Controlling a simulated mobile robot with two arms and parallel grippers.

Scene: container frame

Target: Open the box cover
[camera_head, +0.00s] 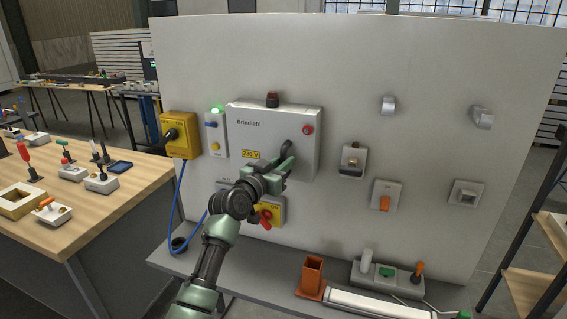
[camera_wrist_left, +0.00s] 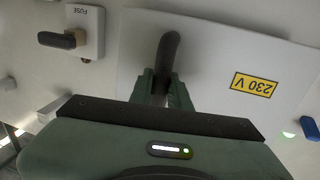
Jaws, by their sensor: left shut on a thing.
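The white box (camera_head: 250,140) with its cover is mounted on the upright grey panel; its front bears "Brindlefil" lettering and a yellow 230 V label. The cover appears shut in the head view. The cover also shows in the left wrist view (camera_wrist_left: 215,60). A dark handle (camera_head: 286,148) sticks out from the lower right of the cover. My left gripper (camera_head: 284,165) is shut on this handle. In the left wrist view the green fingers (camera_wrist_left: 162,88) flank the handle (camera_wrist_left: 169,48), partly hiding its lower part. My right gripper is not in view.
A yellow switch (camera_head: 269,213) with a red knob lies below, close to my arm. A wooden table (camera_head: 110,205) stands left.

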